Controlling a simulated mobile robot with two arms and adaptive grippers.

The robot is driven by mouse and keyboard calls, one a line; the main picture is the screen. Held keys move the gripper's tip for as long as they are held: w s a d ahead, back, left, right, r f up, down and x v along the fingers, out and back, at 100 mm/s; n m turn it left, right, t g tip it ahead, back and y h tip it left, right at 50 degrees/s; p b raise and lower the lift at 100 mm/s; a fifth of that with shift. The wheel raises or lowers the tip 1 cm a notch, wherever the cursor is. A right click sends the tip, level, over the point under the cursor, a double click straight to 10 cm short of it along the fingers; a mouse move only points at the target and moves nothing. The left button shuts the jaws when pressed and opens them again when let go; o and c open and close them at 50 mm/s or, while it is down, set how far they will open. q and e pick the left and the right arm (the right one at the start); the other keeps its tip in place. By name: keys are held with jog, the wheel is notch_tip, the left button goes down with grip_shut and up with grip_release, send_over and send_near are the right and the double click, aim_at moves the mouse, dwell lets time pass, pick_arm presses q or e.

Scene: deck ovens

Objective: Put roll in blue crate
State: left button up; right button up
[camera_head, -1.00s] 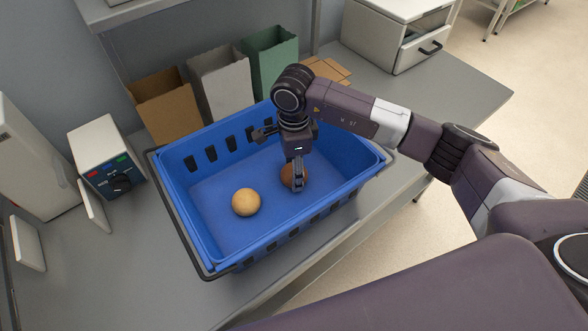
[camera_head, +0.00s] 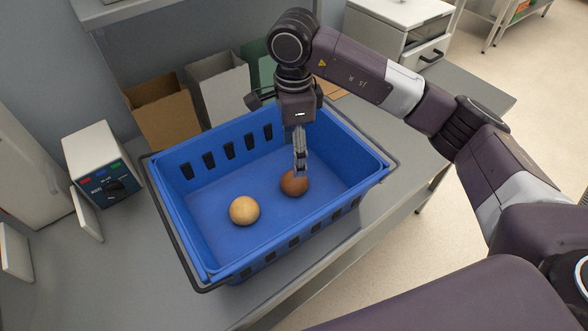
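The blue crate (camera_head: 215,243) stands on the grey counter. A pale tan roll (camera_head: 244,211) lies on its floor toward the front left. A brown roll (camera_head: 295,184) lies on its floor to the right of the pale one. My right gripper (camera_head: 277,138) is over the crate, with its fingers spread wide and nothing between them. One finger points down in front of the brown roll's top edge in the picture and hides a little of it. My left gripper is not in view.
Brown, grey and green paper bags (camera_head: 218,85) stand behind the crate. A white box with a dial (camera_head: 98,165) is to the left. A white cabinet (camera_head: 395,35) stands at the back right. The counter (camera_head: 455,95) is bare toward the right.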

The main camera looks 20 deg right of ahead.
jog(key=shift+r, duration=1.1)
